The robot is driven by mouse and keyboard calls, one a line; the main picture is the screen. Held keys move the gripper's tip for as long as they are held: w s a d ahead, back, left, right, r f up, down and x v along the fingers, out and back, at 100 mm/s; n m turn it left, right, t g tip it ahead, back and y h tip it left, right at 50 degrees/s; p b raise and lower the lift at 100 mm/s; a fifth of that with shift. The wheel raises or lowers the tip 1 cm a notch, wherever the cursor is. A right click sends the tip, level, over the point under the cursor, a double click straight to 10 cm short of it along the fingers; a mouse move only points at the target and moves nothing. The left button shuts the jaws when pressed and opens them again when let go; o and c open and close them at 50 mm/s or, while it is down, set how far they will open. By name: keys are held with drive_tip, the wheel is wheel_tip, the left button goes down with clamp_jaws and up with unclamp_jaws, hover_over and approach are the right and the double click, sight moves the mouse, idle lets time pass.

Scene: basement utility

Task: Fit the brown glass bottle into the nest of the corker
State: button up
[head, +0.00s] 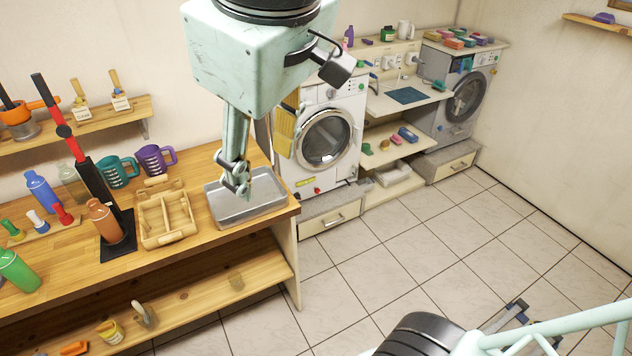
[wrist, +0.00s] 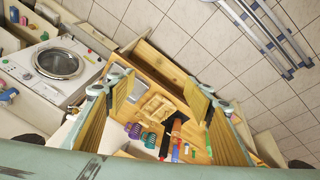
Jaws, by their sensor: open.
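The brown glass bottle (head: 105,221) is upright on the workbench at the corker, over its black base plate (head: 119,247). I cannot tell whether its foot is inside the nest. The corker (head: 88,182) has a black column and a long red-and-black lever slanting up to the left. In the wrist view the bottle (wrist: 177,131) is small and far off, below centre. My gripper (head: 237,187) hangs over the metal tray, right of the bottle and apart from it. Its fingers are spread with nothing between them in the wrist view (wrist: 160,88).
A metal tray (head: 247,212) and a wooden divided crate (head: 150,231) lie right of the corker. Teal (head: 117,171) and purple (head: 155,159) mugs stand behind. Blue (head: 42,190) and green (head: 18,271) bottles stand left. Open floor (head: 430,240) lies right of the bench.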

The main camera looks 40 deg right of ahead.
drive_tip(key=s+a+f+m+y, duration=0.1)
drive_tip(key=s+m, duration=0.2)
drive_tip(key=s, duration=0.5)
wheel_tip(320, 180, down, 13)
drive_tip(key=b, duration=1.2)
drive_tip(key=shift+a+r, duration=0.15)
drive_tip(key=shift+a, duration=0.05)
idle(0.3)
drive_tip(key=shift+f+b, duration=0.95)
drive_tip(key=shift+b, duration=0.15)
drive_tip(key=shift+r, duration=0.1)
